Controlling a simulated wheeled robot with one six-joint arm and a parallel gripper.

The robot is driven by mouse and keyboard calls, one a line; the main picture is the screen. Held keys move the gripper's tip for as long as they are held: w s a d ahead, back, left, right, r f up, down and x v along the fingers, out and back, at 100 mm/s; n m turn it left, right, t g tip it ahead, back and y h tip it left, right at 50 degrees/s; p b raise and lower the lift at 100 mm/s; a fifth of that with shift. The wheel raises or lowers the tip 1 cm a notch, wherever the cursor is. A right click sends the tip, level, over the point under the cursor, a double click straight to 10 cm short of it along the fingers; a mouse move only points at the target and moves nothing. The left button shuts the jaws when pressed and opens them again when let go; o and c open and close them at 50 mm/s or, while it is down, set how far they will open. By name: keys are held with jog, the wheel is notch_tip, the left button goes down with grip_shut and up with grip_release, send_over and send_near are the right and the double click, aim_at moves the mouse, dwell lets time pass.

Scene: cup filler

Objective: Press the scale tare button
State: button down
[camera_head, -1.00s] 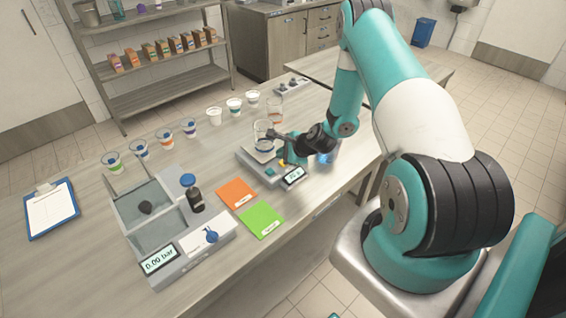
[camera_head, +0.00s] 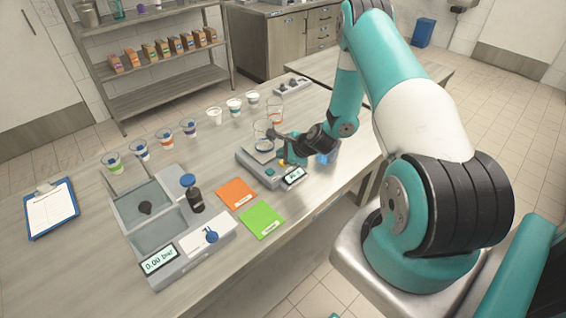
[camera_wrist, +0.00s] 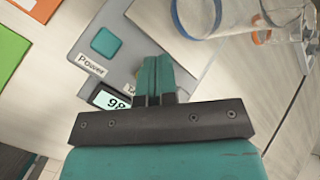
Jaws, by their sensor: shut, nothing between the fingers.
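The grey scale (camera_head: 246,158) stands on the bench in the head view, with a lit display (camera_head: 293,176) at its front right. In the wrist view the scale (camera_wrist: 150,25) shows its teal button (camera_wrist: 106,43) labelled "Power" and part of its display (camera_wrist: 113,100), reading about 98. A small yellow spot (camera_head: 282,163) shows on the scale beside my gripper; it may be the tare button. My gripper (camera_wrist: 154,68) is shut and empty, fingertips together over the scale, right of the Power button. A second label is mostly hidden by the fingers. I cannot tell whether they touch.
A clear glass (camera_head: 262,127) stands at the scale's back; another with an orange rim (camera_head: 274,112) is behind it. Orange (camera_head: 236,193) and green (camera_head: 260,220) cards lie left of the scale. A grey station (camera_head: 165,232) with a dark bottle (camera_head: 195,200) is further left. Several cups line the back.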

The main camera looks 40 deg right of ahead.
dwell(0.4)
jog(key=shift+f+b, duration=0.4)
jog(key=shift+f+b, duration=0.45)
jog(key=shift+f, duration=0.05)
dwell(0.5)
jog(key=shift+r, duration=0.1)
jog(key=shift+r+p, duration=0.65)
jog(key=shift+r, duration=0.15)
jog(key=shift+r+p, duration=1.85)
jog(key=shift+r, duration=0.75)
